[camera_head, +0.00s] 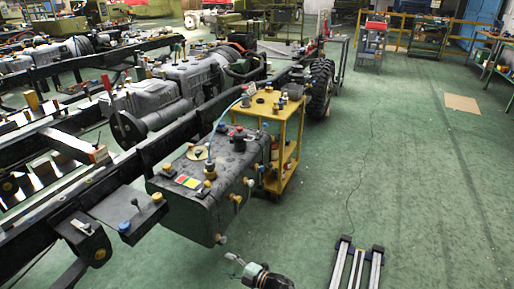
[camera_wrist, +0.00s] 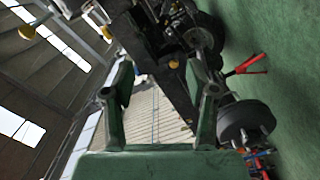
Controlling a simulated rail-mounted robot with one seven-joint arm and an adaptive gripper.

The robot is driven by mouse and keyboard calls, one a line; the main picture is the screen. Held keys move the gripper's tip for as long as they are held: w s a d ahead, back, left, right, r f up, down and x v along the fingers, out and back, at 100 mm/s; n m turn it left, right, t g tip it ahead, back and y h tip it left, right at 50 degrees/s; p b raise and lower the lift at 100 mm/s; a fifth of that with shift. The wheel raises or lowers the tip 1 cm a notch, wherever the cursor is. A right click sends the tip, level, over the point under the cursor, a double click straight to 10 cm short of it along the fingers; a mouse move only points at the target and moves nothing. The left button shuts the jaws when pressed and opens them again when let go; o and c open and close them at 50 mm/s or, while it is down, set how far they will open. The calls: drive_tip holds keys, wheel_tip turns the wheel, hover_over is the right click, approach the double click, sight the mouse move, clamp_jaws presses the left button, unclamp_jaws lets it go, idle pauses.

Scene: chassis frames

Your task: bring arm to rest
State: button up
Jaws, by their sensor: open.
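My gripper (camera_head: 240,262) shows at the bottom of the head view, low in front of the chassis, with its jaws pointing up and left. In the wrist view my gripper (camera_wrist: 160,100) has its two fingers apart, open, with nothing between them. The black chassis frame (camera_head: 150,157) runs diagonally across the left half of the head view. A dark tank (camera_head: 215,168) with yellow and black caps sits on its near side. In the head view the gripper is below and right of this tank, apart from it.
A yellow trolley (camera_head: 295,106) with small parts stands beside the tank, near a black wheel (camera_head: 319,88). The rail (camera_head: 356,266) lies on the green floor at the bottom right. The floor to the right is mostly clear, with a cardboard sheet (camera_head: 462,104). Workbenches (camera_head: 497,41) stand far right.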

drive_tip(key=w+d+f+m+t+h, duration=0.1)
drive_tip(key=w+d+f+m+h, duration=0.1)
drive_tip(key=d+f+m+h, duration=0.6)
drive_tip(key=w+d+f+m+h, duration=0.2)
drive_tip(key=d+f+m+h, duration=0.3)
drive_tip(key=d, duration=0.5)
drive_tip(key=s+d+f+m+g+h+b, duration=0.1)
drive_tip(key=s+d+f+m+g+h, duration=0.3)
drive_tip(key=s, duration=0.3)
drive_tip(key=s+d+f+m+g+h+b, duration=0.1)
drive_tip(key=s+d+f+g+b, duration=0.15)
drive_tip(key=s+d+f, duration=0.35)
drive_tip(key=s+m+g+y+b, duration=0.3)
drive_tip(key=s+m+g+b, duration=0.75)
drive_tip(key=s, duration=2.25)
drive_tip(key=w+r+n+p, duration=0.2)
drive_tip(key=r+p, duration=0.6)
drive_tip(key=p, duration=0.6)
drive_tip(key=w+r+n+p, duration=0.1)
drive_tip(key=w+r+p, duration=0.2)
drive_tip(key=r+p, duration=0.6)
drive_tip(key=p, duration=0.4)
drive_tip(key=shift+a+r+n+t+p, duration=0.25)
drive_tip(key=shift+n+t+p, duration=0.1)
drive_tip(key=shift+t, duration=0.05)
